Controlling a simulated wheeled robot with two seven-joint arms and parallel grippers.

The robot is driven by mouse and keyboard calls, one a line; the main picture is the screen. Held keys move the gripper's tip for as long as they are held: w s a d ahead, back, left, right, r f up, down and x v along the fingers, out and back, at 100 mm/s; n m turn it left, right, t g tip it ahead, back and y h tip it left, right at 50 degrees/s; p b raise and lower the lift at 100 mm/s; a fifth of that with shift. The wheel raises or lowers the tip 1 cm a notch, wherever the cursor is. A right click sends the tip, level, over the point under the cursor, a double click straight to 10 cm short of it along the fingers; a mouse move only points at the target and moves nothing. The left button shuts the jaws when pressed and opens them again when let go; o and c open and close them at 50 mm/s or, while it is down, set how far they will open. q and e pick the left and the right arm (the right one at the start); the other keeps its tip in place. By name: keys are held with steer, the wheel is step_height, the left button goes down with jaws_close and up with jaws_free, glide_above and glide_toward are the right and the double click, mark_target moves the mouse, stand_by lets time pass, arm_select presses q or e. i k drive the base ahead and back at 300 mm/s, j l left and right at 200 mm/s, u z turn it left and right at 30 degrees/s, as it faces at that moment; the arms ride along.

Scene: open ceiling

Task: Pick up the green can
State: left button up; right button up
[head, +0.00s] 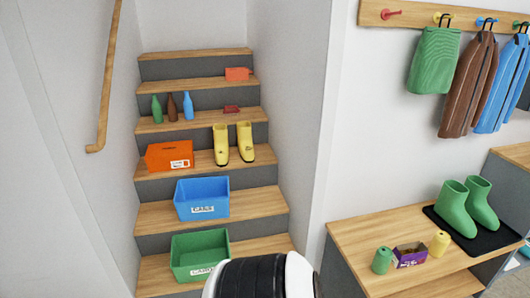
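A small green can (381,260) stands upright near the front left part of the wooden bench (348,237) at the lower right. It is just left of a small purple box and stands apart from the bench's left edge. Neither of my grippers shows in the head view. A black and white part of my own arm is at the bottom middle, left of the bench, with its far end out of the picture.
On the bench are the purple box (410,254), a yellow can (440,243) and green boots (470,208) on a black mat. Stairs (258,203) at left hold green, blue and orange crates, yellow boots and bottles. A wall corner separates stairs and bench.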

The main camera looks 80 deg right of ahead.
mark_target(383, 257)
steer(key=z, duration=3.8)
steer(key=i+l+u, duration=0.1)
steer(key=i+l, duration=0.15)
